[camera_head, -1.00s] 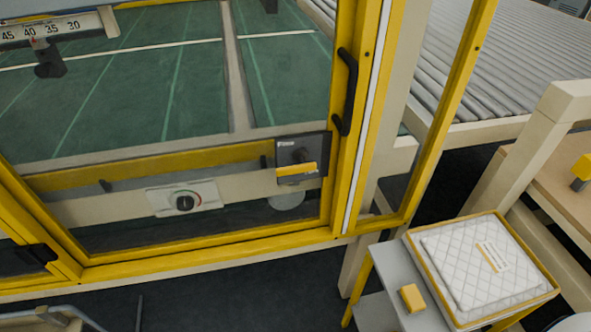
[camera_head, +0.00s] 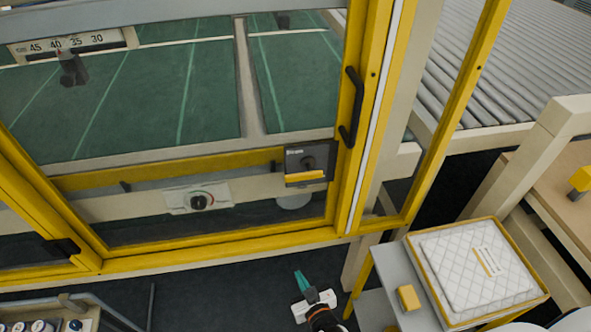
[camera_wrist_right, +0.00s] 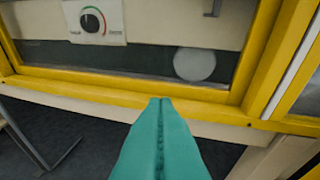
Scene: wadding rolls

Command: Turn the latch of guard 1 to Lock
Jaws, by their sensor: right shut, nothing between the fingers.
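The yellow-framed guard door (camera_head: 215,243) stands shut in front of me in the head view, with a black handle (camera_head: 351,107) on its right post. Below the handle, the latch box (camera_head: 308,157) is a dark plate with a yellow lever (camera_head: 304,176) lying about level. Its lettering is too small to read. My right gripper (camera_head: 299,276) has teal fingers, shut and empty, low in the head view below the door's bottom rail. In the right wrist view its closed fingertips (camera_wrist_right: 161,100) point at that rail (camera_wrist_right: 120,88). The left gripper is not in view.
A dial panel (camera_head: 198,198) sits behind the door glass. At right, a quilted white pad (camera_head: 470,264) lies in a yellow-edged tray on a stand, with a yellow block (camera_head: 408,297) beside it. A roller conveyor (camera_head: 500,75) is behind.

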